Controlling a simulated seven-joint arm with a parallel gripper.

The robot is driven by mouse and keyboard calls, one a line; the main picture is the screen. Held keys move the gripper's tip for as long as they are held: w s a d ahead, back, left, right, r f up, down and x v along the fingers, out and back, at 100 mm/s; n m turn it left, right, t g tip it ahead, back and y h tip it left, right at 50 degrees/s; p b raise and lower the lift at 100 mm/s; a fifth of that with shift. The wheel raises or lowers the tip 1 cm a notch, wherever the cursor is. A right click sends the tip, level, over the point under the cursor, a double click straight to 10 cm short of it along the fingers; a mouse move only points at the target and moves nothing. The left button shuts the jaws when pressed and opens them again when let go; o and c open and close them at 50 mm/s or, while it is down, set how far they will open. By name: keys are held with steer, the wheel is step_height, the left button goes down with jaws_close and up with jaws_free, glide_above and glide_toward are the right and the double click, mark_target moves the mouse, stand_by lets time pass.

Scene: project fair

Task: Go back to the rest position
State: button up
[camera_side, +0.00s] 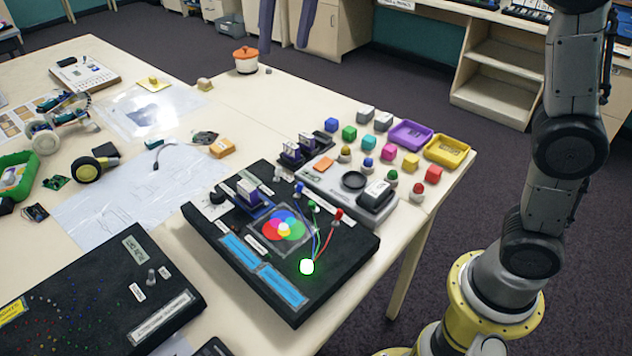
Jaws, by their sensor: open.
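My gripper (283,48) shows only by its two dark bluish fingers, which hang down from the top edge of the side view. They are apart, with nothing between them. The fingertips appear high in the picture, beyond the orange pot in the view, and look well clear of the table things. The gripper's body is cut off by the frame. My arm rises at the right and leaves the picture at the top.
A black colour-mixing board (345,262) with a lit green lamp (307,266) lies on the white table (395,240). Behind it are a grey device (352,200), coloured cubes, a purple tray (410,134) and a yellow tray (447,150). An orange pot (246,62) stands at the back.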

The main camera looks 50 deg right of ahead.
steer(key=s+d+f+t, duration=0.1)
steer(key=s+d, duration=0.3)
steer(key=s, duration=0.4)
steer(key=s+d+f+t, duration=0.1)
steer(key=s+d, duration=0.3)
steer(key=s, duration=0.3)
steer(key=s+d+f+n, duration=0.1)
steer(key=s+f, duration=0.3)
steer(key=f, duration=0.3)
steer(key=s+d+f+n+t, duration=0.1)
steer(key=s+f, duration=0.4)
steer(key=f, duration=0.2)
steer(key=shift+s+f+h, duration=0.2)
steer(key=shift+h, duration=0.1)
